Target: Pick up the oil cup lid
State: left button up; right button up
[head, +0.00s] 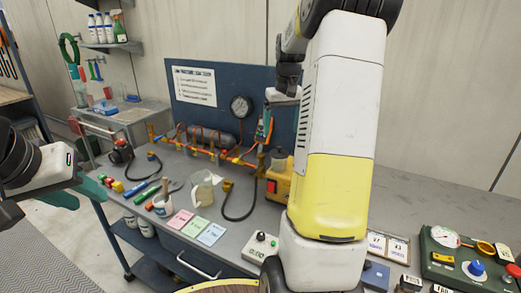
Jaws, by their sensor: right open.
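I cannot pick out the oil cup lid for certain. A small round yellow cup-like part (486,248) sits on the dark green unit (436,268) at the right; I cannot tell whether it is the lid. My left gripper (76,193) is at the far left, short of the bench, its green fingers spread and nothing seen between them. My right gripper (264,130) is in front of the blue back panel, above the bench, and looks empty. It is far to the left of the green unit. My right arm hides the bench middle.
The green unit has a gauge (445,237) and a blue knob (476,268). Bare bench lies behind it.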

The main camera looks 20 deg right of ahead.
aim_at(280, 147)
jog(key=f, duration=0.5)
jog(key=w+f, duration=0.1)
jog(key=f, duration=0.2)
jog(key=shift+r, duration=0.1)
jog(key=shift+c, duration=0.4)
jog(key=c, duration=1.3)
jog(key=shift+r, duration=0.1)
